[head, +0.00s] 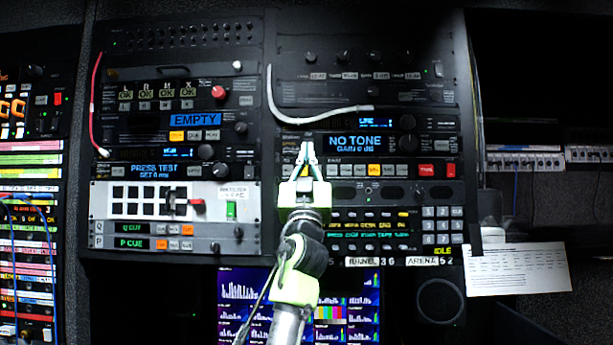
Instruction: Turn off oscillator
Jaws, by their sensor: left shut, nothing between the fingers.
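The rack unit that looks like the oscillator has a blue screen (355,142) reading "NO TONE" with a gain line under it. Below the screen is a row of small buttons, among them a lit yellow button (374,170). A red button (426,170) and a dark knob (408,143) sit at the unit's right. My left gripper (306,148) is shut and empty, in front of the unit's left part, just left of the screen. I cannot tell whether its tips touch the panel. The gripper hides part of the panel behind it. My right gripper is not in view.
A white cable (273,105) curls above the unit and a red cable (93,90) hangs at the left. The left rack has a red knob (218,93) and a white panel (110,212). Below is a monitor (240,290); a paper sheet (520,270) hangs at right.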

